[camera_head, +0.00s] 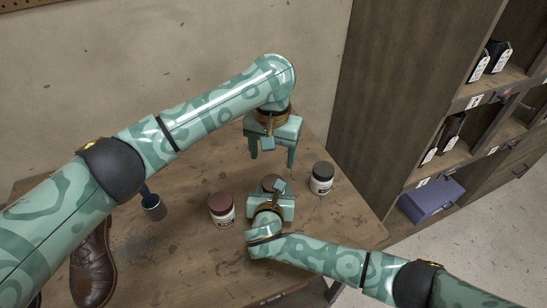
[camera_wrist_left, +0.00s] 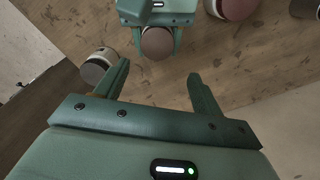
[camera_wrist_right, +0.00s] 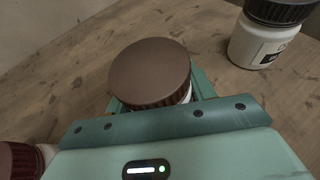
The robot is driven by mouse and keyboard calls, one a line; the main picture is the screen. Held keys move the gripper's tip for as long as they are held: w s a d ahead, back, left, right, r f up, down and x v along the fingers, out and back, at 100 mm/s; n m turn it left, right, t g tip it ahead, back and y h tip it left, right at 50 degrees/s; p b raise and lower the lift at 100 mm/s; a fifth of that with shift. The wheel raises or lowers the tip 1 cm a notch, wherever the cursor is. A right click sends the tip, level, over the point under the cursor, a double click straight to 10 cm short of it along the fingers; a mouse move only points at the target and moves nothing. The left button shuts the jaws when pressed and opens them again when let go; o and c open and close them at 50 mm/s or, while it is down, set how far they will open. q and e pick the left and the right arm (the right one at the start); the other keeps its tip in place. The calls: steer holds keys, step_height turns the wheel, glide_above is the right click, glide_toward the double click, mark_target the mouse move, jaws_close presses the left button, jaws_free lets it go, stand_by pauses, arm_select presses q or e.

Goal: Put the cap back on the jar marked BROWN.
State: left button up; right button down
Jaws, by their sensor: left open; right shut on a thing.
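A white jar with a ribbed brown cap (camera_wrist_right: 150,72) is between the fingers of my right gripper (camera_head: 270,188). The cap sits level on top, and only a sliver of the white jar (camera_wrist_right: 188,97) shows below it. Its label is hidden, and I cannot tell how tightly the cap sits. The fingers appear to be shut around the jar just under the cap. The cap also shows in the left wrist view (camera_wrist_left: 157,43). My left gripper (camera_head: 272,158) is open and empty, behind and above the capped jar, with its fingers pointing down.
A red-brown-capped jar (camera_head: 221,208) stands left of the right gripper. A black-capped jar (camera_head: 321,178) stands to its right. A cup with a brush (camera_head: 153,207) and a brown shoe (camera_head: 92,268) are farther left. Shelves (camera_head: 440,150) rise beyond the table's right edge.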

mark_target(273, 182)
arm_select(q)
steer(key=n, duration=0.2)
steer(key=s+n, duration=0.1)
steer(key=shift+d+n, duration=0.15)
steer(key=shift+n, duration=0.25)
steer(key=shift+f, duration=4)
steer(key=c, duration=1)
steer(key=m, duration=0.6)
steer(key=shift+m, duration=0.3)
